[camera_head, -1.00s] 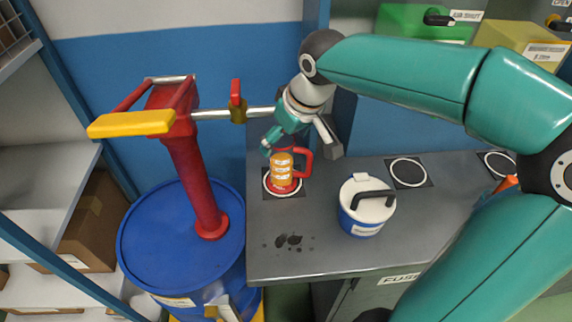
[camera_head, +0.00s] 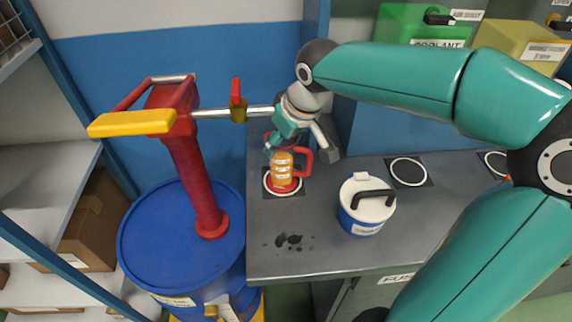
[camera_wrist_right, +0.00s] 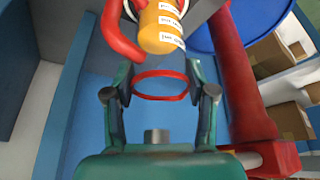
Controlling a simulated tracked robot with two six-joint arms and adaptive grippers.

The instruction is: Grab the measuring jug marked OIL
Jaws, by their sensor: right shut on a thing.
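The measuring jug (camera_head: 282,169) has amber contents, a red base, a red handle on its right side and white labels too small to read in the head view. It stands upright at the black pad with a white ring (camera_head: 270,192) on the bench. My right gripper (camera_head: 281,146) is over the jug's top and shut on it. In the right wrist view, the gripper's fingers (camera_wrist_right: 166,92) are on either side of the jug's red rim, with the amber body (camera_wrist_right: 160,28) beyond. My left gripper is out of view.
A red pump with a yellow handle (camera_head: 132,124) stands on a blue drum (camera_head: 165,245); its spout reaches toward my right gripper. A blue tub with a white lid (camera_head: 366,204) stands right of the jug. Dark spots (camera_head: 289,240) mark the bench front. An empty ringed pad (camera_head: 408,171) is farther right.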

